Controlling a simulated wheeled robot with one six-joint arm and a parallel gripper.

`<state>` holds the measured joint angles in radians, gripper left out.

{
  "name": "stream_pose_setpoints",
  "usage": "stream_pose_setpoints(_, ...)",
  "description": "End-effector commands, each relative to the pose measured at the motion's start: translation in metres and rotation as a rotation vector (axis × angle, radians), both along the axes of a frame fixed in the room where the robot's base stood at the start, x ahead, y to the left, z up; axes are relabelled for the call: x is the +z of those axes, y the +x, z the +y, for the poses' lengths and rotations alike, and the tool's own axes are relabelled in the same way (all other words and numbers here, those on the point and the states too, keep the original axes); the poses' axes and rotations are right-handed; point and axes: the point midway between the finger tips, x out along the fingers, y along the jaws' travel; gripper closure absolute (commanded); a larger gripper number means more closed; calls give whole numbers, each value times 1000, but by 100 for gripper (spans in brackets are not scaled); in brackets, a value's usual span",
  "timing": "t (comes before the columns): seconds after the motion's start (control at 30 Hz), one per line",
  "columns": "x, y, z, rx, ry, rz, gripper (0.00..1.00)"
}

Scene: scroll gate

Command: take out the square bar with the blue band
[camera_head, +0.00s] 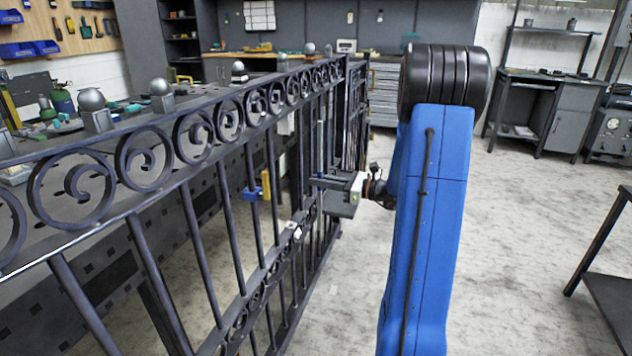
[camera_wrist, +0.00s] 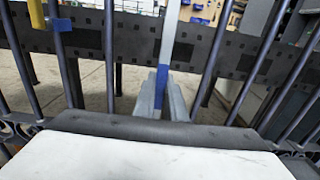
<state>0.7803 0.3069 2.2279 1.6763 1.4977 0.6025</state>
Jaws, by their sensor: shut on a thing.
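The square bar (camera_wrist: 170,38) is pale grey and stands between the dark gate bars in the wrist view. Its blue band (camera_wrist: 161,78) shows at and just above my fingertips. My gripper (camera_wrist: 162,97) is shut on the bar, one grey finger on each side. The lower part of the bar is hidden behind my gripper's body. In the head view my gripper (camera_head: 329,181) is at the far part of the gate, by an upright grey bar (camera_head: 319,146); the blue band cannot be made out there.
The dark scroll gate (camera_head: 187,137) runs from the left front to the back. A yellow bar with a blue piece (camera_head: 265,185) stands on it, left of my gripper. A perforated bench (camera_head: 100,282) is behind it. The floor right of my arm is clear up to a dark table (camera_head: 612,285).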

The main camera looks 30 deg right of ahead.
Motion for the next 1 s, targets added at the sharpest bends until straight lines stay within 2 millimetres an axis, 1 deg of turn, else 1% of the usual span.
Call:
stream_pose_setpoints(0.8,1,-29,-23,-1,0,-1,100)
stream_pose_setpoints(1.0,1,-32,-25,0,0,-1,100)
